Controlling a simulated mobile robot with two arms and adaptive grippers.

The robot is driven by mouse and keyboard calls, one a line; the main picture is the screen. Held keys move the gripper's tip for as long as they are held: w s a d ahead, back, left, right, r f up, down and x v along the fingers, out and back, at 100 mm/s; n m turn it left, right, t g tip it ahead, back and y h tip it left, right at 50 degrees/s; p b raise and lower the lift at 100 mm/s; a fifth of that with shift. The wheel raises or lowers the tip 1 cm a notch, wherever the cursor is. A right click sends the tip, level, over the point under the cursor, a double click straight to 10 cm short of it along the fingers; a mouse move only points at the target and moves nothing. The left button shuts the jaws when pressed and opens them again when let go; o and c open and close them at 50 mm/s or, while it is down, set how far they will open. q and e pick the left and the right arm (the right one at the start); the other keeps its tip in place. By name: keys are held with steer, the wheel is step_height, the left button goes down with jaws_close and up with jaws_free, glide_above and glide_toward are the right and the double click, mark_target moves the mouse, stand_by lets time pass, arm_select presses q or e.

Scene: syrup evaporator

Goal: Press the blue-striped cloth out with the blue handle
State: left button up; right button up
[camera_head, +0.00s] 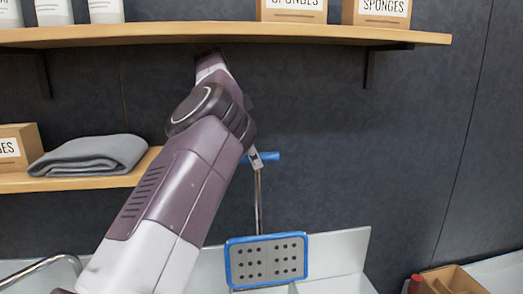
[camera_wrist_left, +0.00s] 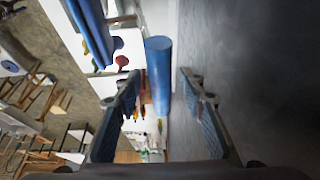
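The blue handle (camera_head: 270,156) is a short horizontal bar at the top of a thin metal rod in the head view. Below it is a grey perforated press plate with a blue rim (camera_head: 266,260). In the left wrist view the blue handle (camera_wrist_left: 158,70) lies between the fingers of my left gripper (camera_wrist_left: 162,100), which are spread with gaps on both sides. Whether it is fully between the pads in depth is unclear. In the head view my left arm hides most of this gripper. I cannot make out the blue-striped cloth. My right gripper is not in view.
A wooden shelf (camera_head: 200,34) with sponge boxes (camera_head: 293,10) spans above my left arm. A lower shelf (camera_head: 80,182) holds a folded grey cloth (camera_head: 90,155). A pale basin edge (camera_head: 340,250) surrounds the plate. A wooden box (camera_head: 455,280) stands at bottom right.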

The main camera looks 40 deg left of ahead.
arm_select(q)
steer(key=shift+w+d+r+p, duration=0.15)
steer(key=shift+w+d+p, duration=0.2)
steer(key=shift+w, duration=0.35)
steer(key=shift+w+d+f, duration=0.15)
steer(key=shift+w+f, duration=0.05)
steer(key=shift+f, duration=0.1)
steer(key=shift+s+d+f, duration=0.1)
steer(key=shift+d+f, duration=0.05)
steer(key=shift+f, duration=0.15)
jaws_close()
